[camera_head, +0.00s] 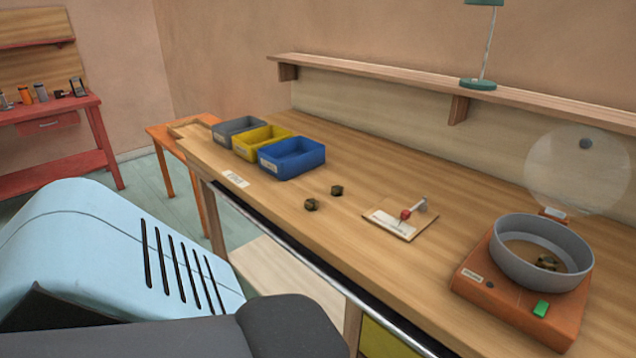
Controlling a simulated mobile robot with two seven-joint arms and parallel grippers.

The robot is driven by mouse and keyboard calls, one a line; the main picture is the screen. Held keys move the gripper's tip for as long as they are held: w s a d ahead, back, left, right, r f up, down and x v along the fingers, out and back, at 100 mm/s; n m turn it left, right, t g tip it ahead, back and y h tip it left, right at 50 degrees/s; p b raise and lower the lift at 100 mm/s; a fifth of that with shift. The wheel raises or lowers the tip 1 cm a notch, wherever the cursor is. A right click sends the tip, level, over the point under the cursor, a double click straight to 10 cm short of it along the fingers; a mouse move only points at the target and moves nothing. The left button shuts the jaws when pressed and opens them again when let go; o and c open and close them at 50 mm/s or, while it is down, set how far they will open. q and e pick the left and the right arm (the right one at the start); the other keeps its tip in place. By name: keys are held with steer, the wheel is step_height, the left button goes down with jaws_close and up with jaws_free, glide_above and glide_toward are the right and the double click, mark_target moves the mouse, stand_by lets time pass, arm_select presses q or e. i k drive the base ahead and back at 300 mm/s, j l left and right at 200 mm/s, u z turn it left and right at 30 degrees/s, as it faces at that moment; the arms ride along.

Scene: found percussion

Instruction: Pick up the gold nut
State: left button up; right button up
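Two small dark brassy nuts lie on the wooden workbench (400,165). One nut (311,204) is nearer the front edge, and the other nut (337,190) is a little behind it to the right. Several similar brassy pieces (547,262) lie in the grey round bowl (512,271) at the right; they are too small to tell apart well. I cannot tell from colour which piece is the gold nut. Neither of my grippers shows in the head view.
Grey (238,127), yellow (238,146) and blue (290,168) bins stand at the bench's left end. A small board with a red-tipped lever (405,214) lies right of the nuts. The bowl sits on an orange base (490,285) with a green button; a clear disc (570,165) stands behind.

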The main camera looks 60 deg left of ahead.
mark_target(311, 205)
steer(key=u, duration=0.5)
steer(key=i+u, duration=0.15)
steer(key=u, duration=0.35)
steer(key=i+u, duration=0.1)
steer(key=u, duration=0.85)
steer(key=i, duration=0.55)
